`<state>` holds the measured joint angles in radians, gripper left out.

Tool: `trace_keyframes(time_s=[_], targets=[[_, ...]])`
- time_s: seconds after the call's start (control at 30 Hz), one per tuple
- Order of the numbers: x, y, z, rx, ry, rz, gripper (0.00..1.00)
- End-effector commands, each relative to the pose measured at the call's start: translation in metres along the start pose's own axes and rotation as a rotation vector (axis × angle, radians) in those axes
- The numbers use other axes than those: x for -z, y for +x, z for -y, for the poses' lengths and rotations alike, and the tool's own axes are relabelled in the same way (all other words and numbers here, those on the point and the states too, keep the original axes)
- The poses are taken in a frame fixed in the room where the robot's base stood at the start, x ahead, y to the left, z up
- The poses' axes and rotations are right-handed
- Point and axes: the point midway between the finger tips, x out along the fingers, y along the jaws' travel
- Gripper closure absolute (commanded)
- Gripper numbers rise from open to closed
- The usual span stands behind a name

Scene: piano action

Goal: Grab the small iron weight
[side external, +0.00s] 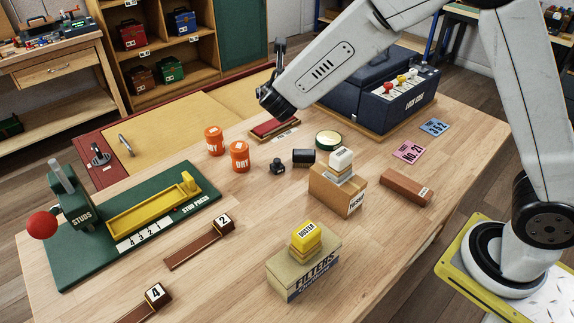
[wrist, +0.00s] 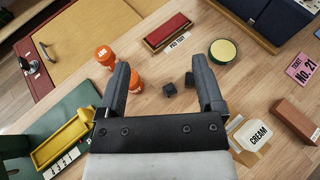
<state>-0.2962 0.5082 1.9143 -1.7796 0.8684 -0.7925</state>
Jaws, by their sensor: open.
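The small iron weight (side external: 278,167) appears as a small dark knobbed piece on the wooden bench, right of the orange jars and beside a black block (side external: 304,157). In the wrist view the small dark piece nearer the jars (wrist: 170,89) looks like the weight, with the block (wrist: 189,79) just to its right. My gripper (wrist: 160,68) is open and empty. In the side view my wrist is high above the back of the bench, and the fingers are hard to make out.
Two orange jars (side external: 240,156) stand left of the weight. A red pad (side external: 274,128) and a round tin (side external: 328,139) lie behind it. A cardboard box (side external: 338,188) topped with a cream block stands to its right. A green stud press board (side external: 130,235) fills the left.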

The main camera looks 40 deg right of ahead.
Motion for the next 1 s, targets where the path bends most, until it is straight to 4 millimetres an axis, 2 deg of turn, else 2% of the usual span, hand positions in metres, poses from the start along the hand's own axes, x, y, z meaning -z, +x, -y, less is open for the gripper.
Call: trace_keyframes(time_s=[0.23, 0.73, 0.9, 1.0], targets=[[0.055, 0.022, 0.000, 0.003, -0.004, -0.005, 0.14], [0.187, 0.077, -0.002, 0.003, -0.001, -0.004, 0.14], [0.220, 0.091, -0.003, 0.003, 0.001, -0.002, 0.14], [0.232, 0.096, -0.004, 0.002, 0.003, -0.002, 0.14]])
